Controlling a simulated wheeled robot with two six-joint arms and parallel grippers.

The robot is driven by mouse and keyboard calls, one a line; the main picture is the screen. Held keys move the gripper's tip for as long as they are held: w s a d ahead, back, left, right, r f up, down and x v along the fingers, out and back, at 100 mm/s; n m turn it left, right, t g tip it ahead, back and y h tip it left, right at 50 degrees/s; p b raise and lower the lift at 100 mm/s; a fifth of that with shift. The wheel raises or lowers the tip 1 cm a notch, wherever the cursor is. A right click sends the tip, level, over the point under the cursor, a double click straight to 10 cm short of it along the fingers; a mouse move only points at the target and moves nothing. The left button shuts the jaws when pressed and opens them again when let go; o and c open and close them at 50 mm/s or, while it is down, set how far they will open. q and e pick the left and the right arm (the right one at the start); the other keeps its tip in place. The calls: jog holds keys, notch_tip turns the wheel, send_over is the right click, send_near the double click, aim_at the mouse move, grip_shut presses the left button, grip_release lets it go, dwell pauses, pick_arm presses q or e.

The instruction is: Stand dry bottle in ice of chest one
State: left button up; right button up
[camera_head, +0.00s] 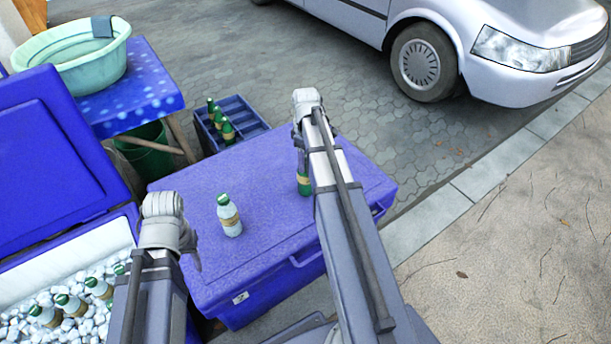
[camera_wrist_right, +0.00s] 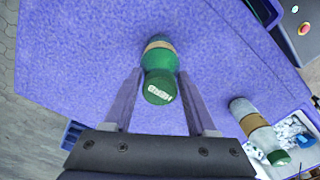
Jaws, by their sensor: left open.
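A green bottle with a tan label (camera_head: 304,184) stands on the closed blue chest (camera_head: 262,218), partly hidden by my right arm. My right gripper (camera_head: 303,148) is above it. In the right wrist view the green bottle (camera_wrist_right: 159,88) is between the open fingers (camera_wrist_right: 160,100), with gaps at both sides. A pale bottle with a green cap (camera_head: 229,216) stands on the same lid to the left. The open blue chest (camera_head: 62,250) at the left holds ice (camera_head: 75,325) and several bottles (camera_head: 66,304). My left gripper (camera_head: 188,262) is open and empty beside the closed chest.
A blue crate with green bottles (camera_head: 232,126) stands behind the closed chest. A green basin (camera_head: 80,70) with a cloth (camera_head: 102,26) stands on a blue-covered table (camera_head: 140,92). A silver car (camera_head: 480,40) is at the upper right. The pavement at the right is clear.

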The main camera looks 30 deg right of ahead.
jog(key=c, duration=0.8)
notch_tip(320, 180, up, 19)
jog(key=p, duration=1.9)
jog(key=shift+r, duration=0.1)
grip_shut()
